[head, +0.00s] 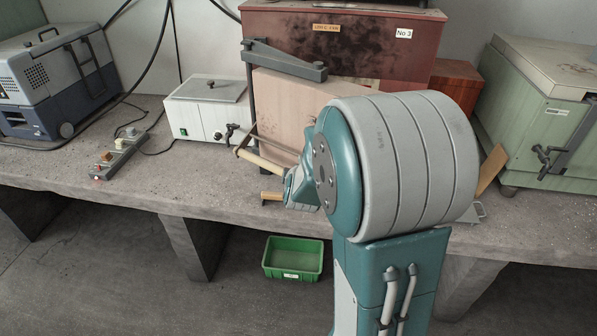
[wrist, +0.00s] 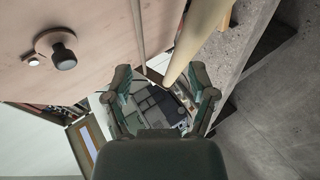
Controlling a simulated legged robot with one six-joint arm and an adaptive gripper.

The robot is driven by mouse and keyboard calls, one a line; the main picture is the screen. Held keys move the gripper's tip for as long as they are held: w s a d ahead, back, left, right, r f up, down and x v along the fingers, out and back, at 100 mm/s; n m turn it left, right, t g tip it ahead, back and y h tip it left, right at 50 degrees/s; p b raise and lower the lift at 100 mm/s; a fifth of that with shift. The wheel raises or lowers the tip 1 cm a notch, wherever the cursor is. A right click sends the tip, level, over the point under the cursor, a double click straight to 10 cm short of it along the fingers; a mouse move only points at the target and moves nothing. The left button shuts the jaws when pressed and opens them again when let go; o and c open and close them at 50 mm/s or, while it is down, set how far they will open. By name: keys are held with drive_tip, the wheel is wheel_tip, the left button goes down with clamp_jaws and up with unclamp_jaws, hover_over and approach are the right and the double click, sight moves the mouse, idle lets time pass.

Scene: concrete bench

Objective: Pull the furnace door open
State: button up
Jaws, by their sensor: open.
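The furnace (head: 350,40) is a dark red-brown box marked "No 3" at the back of the bench. Its pale pinkish door (head: 285,105) stands in front, below a grey hinge arm (head: 284,60); my arm hides its right part, and I cannot tell how far ajar it is. A cream bar handle (head: 260,161) sticks out at the door's lower left. In the wrist view the door (wrist: 90,25) carries a black knob (wrist: 65,58), and the cream handle (wrist: 197,38) reaches down towards the space between my fingers. My gripper (wrist: 160,80) is open; contact with the handle is unclear.
A white lidded box (head: 200,118) and a power strip (head: 120,155) lie left of the furnace. A blue-grey machine (head: 60,85) is far left, a green box furnace (head: 535,130) right. A green bin (head: 293,258) is on the floor below the bench edge.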

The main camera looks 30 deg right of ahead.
drive_tip(key=shift+s, duration=0.1)
drive_tip(key=v, duration=1.1)
drive_tip(key=shift+s+a, duration=0.25)
drive_tip(key=shift+r, duration=0.15)
